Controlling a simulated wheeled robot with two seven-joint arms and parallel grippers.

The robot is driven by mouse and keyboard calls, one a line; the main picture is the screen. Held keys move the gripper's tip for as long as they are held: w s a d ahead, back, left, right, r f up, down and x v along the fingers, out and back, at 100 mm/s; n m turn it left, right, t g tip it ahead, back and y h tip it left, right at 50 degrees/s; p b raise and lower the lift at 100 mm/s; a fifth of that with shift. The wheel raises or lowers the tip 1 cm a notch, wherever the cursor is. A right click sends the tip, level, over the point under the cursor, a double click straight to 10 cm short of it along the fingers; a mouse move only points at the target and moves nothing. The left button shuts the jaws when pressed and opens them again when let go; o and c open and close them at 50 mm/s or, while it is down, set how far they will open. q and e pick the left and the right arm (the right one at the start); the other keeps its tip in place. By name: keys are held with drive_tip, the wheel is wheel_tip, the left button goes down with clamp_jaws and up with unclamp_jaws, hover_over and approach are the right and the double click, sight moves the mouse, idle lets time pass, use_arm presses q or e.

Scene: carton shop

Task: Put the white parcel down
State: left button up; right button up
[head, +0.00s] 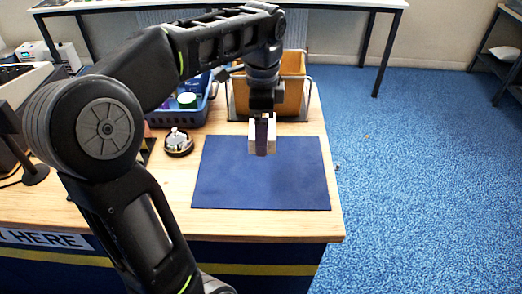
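The white parcel (272,140) is a small, pale box held in my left gripper (262,146), whose arm comes in from the left. The gripper points down and is shut on the parcel; a finger covers its middle. In the picture the parcel overlaps the back part of the blue mat (250,185) and seems to hang above it, though its exact height is hard to tell. The mat is bare and lies flat on the wooden counter (180,215). My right gripper is not in view.
A silver bell (178,142) stands left of the mat. A blue basket (205,112) with small items is behind it. The counter's right edge runs close to the mat.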

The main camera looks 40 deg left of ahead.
use_arm(q)
drive_tip(key=shift+w, duration=0.1)
hover_over(262, 168)
drive_tip(key=shift+f, duration=3.1)
wheel_tip(262, 168, down, 3)
drive_tip(key=shift+f, duration=0.4)
